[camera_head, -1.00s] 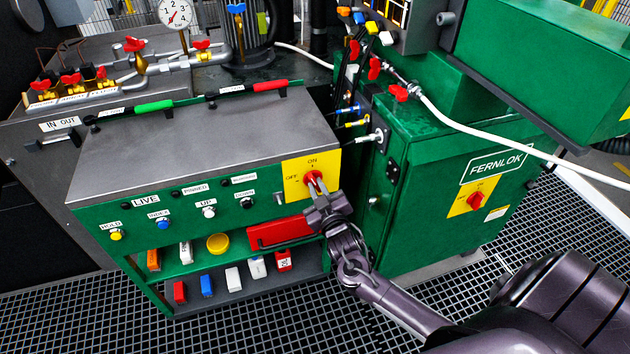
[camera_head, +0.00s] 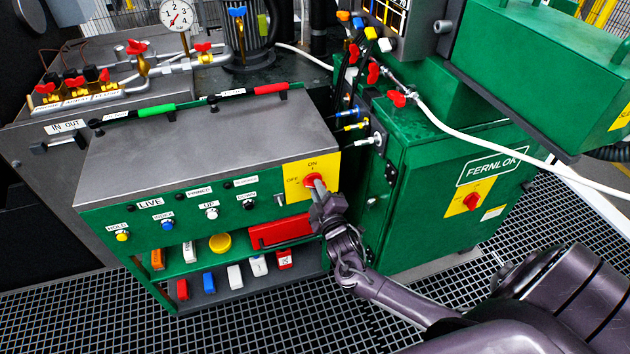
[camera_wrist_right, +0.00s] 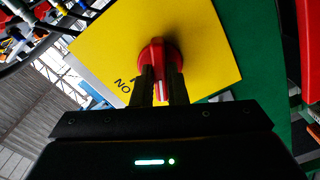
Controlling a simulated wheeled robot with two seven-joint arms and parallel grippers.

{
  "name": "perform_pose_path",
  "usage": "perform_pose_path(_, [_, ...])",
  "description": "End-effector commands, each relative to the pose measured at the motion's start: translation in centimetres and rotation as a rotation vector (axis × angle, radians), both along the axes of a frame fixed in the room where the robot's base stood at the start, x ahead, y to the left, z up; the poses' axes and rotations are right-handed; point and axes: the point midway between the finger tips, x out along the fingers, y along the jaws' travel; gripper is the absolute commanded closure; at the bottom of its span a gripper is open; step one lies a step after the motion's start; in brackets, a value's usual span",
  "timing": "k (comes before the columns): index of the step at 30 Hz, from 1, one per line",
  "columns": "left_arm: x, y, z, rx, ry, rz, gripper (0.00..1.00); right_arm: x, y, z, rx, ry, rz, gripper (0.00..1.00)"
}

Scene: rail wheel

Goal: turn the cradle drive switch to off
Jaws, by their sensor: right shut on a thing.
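The cradle drive switch is a red rotary knob (camera_head: 312,180) on a yellow plate (camera_head: 296,190) at the right end of the green console's front. ON is printed above the knob and OFF to its left. My right gripper (camera_head: 319,188) is shut on the knob from the front. In the right wrist view, both dark fingers (camera_wrist_right: 161,86) sit either side of the red knob (camera_wrist_right: 158,52). My left gripper is not in view.
Console buttons (camera_head: 212,214) lie left of the plate, and a red drawer-like box (camera_head: 280,232) sits just below it. A green FERNLOK cabinet (camera_head: 440,215) with another red switch (camera_head: 472,201) stands close on the right. A white hose (camera_head: 480,142) crosses above it.

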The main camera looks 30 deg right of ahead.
Motion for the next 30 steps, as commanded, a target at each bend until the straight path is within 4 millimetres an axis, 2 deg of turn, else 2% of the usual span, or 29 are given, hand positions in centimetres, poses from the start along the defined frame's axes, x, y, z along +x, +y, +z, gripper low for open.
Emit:
perform_pose_path(5, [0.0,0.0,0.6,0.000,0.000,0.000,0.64,0.0,0.0,0.0,-0.121,0.030,0.000,1.00])
perform_pose_path(15, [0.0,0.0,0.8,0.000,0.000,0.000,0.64,0.0,0.0,0.1,-0.147,0.037,0.000,1.00])
perform_pose_path(25, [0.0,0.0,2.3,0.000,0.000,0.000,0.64,0.0,0.0,0.1,-0.485,0.118,0.001,1.00])
perform_pose_path(26, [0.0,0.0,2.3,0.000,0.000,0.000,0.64,0.0,0.0,0.0,-0.493,0.120,0.001,0.86])
perform_pose_path(30, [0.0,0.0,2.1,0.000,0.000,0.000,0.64,0.0,0.0,-0.1,-0.486,0.118,0.001,0.68])
